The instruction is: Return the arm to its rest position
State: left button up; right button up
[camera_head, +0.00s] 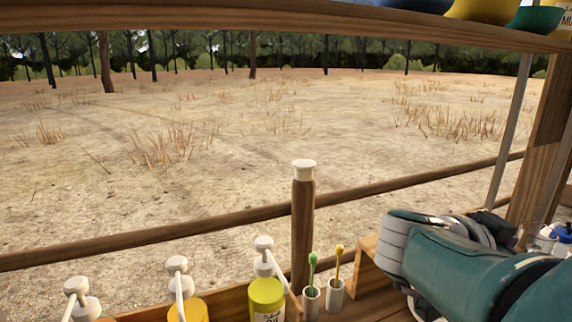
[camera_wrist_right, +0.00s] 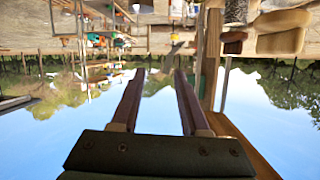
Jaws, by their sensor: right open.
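My right arm (camera_head: 480,262) comes in from the lower right of the head view, a teal forearm with a grey ribbed part, above the right end of the wooden shelf. Its fingers are hard to make out there. In the right wrist view my right gripper (camera_wrist_right: 159,76) has its two dark fingers apart with nothing between them. That view is upside down, with sky around and beyond the fingers. My left gripper is in neither view.
A yellow-green pump bottle (camera_head: 266,298) and other pump bottles stand at the lower left. Two small white cups (camera_head: 311,303) hold green and yellow sticks. A wooden post (camera_head: 302,225) with a white cap rises behind them. A wooden rail (camera_head: 150,236) crosses the view; bowls sit on the upper shelf (camera_head: 300,22).

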jog(key=w+d+r+n+t+y, duration=0.35)
jog(key=w+n+t, duration=0.2)
jog(key=t, duration=0.45)
jog(key=s+a+f+n+g+y, duration=0.2)
jog(key=s+a+f+n+y, duration=0.3)
jog(key=s+a+n+y, duration=0.5)
jog(key=s+a+f+n+g, duration=0.1)
jog(key=s+a+g, duration=0.15)
jog(key=s, duration=0.45)
jog(key=s+a+f+g, duration=0.1)
jog(key=s+a+g, duration=0.15)
jog(key=s, duration=0.45)
jog(key=s+a+f+n+g, duration=0.15)
jog(key=s+g, duration=0.25)
jog(key=s, duration=0.4)
pick_arm(q)
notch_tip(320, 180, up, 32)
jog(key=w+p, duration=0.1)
jog(key=p, duration=3)
jog(key=shift+p, duration=0.4)
pick_arm(e)
notch_tip(320, 180, up, 32)
jog(key=w, duration=0.1)
jog(key=shift+d+f+m, duration=0.2)
jog(key=shift+d+m, duration=0.05)
jog(key=shift+m, duration=0.05)
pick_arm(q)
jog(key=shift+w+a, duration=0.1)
pick_arm(e)
jog(key=shift+y, duration=0.25)
